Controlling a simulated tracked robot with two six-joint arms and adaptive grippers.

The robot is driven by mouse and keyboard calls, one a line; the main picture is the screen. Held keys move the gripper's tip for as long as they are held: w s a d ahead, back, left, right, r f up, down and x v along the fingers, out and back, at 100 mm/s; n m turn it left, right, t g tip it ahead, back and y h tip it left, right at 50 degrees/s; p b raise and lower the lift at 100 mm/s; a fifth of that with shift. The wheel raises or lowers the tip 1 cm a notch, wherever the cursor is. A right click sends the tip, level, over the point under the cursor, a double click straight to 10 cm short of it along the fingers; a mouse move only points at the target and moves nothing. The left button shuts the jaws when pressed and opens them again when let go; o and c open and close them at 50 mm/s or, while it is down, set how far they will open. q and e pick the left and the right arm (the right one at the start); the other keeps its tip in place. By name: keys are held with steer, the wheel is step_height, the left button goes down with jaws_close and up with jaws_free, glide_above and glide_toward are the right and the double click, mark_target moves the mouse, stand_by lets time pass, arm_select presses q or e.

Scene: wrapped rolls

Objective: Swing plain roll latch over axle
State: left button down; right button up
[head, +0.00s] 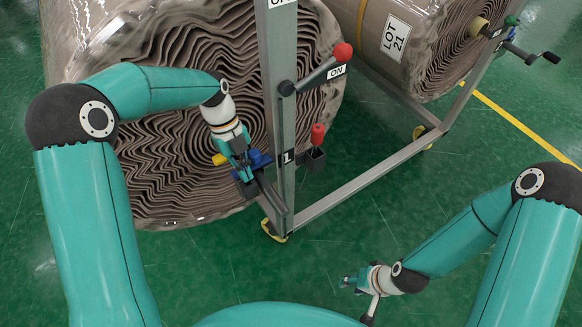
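The plain roll (170,190), a big brown wrapped roll with wavy layered ends, fills the left of the head view. A yellow axle end (219,160) shows at its core, partly behind my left gripper. A blue part (259,160), which looks like the latch, sits on the grey frame beside the axle end. My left gripper (243,174) is at this blue part, overlapping it in the picture. I cannot tell whether its fingers grip it. My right gripper (346,282) hangs low over the green floor, away from the roll; its fingers are too small to read.
A grey post (286,120) carries a red-knobbed lever (342,53) near an ON label. A red handle (317,135) stands in a dark holder (314,159). A second roll (425,50) labelled LOT 21 stands at upper right with a crank (550,57). The floor at lower centre is clear.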

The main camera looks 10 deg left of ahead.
arm_select(q)
steer(key=shift+w, duration=0.1)
steer(key=shift+r, duration=0.1)
steer(key=shift+r, duration=0.25)
step_height(320, 180, up, 9)
stand_by(0.3)
